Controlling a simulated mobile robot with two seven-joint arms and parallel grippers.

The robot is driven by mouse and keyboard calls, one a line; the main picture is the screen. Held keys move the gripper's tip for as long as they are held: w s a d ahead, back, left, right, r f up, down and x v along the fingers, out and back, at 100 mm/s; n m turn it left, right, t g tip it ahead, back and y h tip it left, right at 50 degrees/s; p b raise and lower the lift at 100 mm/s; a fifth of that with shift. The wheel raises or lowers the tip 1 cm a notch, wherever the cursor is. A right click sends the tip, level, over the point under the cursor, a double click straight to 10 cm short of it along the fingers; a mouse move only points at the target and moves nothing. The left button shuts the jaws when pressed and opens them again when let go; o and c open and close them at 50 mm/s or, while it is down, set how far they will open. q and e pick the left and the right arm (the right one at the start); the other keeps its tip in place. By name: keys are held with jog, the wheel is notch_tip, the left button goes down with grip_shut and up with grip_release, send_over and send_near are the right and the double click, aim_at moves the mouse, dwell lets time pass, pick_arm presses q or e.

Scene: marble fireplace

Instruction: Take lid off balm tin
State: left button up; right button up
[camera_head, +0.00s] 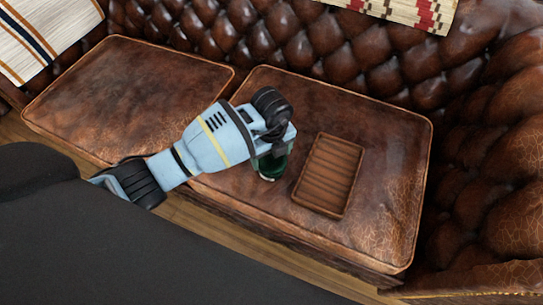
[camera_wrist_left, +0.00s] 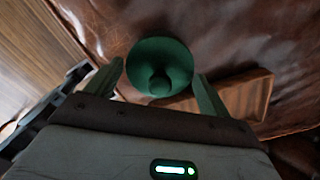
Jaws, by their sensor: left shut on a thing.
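A round dark green thing with a small knob in its middle, seemingly the balm tin's lid (camera_wrist_left: 165,58), shows in the left wrist view between the two fingers. My left gripper (camera_wrist_left: 160,80) is shut on it from both sides. In the head view my left gripper (camera_head: 272,155) points down over the right leather seat cushion, with the green balm tin (camera_head: 269,170) just under it. The fingers partly hide the tin. I cannot tell whether lid and tin body are apart, or whether the tin touches the cushion. My right gripper is not in view.
A brown ribbed wooden tray (camera_head: 328,176) lies on the right seat cushion (camera_head: 390,150), just right of the gripper. The left cushion (camera_head: 110,90) is bare. Tufted leather backs (camera_head: 300,40) rise behind and at the right. A striped cloth (camera_head: 45,35) hangs at upper left.

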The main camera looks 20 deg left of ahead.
pick_arm(q)
jog(key=shift+r, duration=0.95)
jog(key=s+a+p, duration=0.1)
jog(key=s+a, duration=0.3)
jog(key=s, duration=0.2)
jog(key=s+a+r+p, duration=0.1)
jog(key=s+a+p, duration=0.1)
jog(key=s+a, duration=0.2)
jog(key=s, duration=0.3)
jog(key=shift+s+a+p, duration=0.25)
jog(key=shift+a+p, duration=0.05)
jog(key=shift+a, duration=0.05)
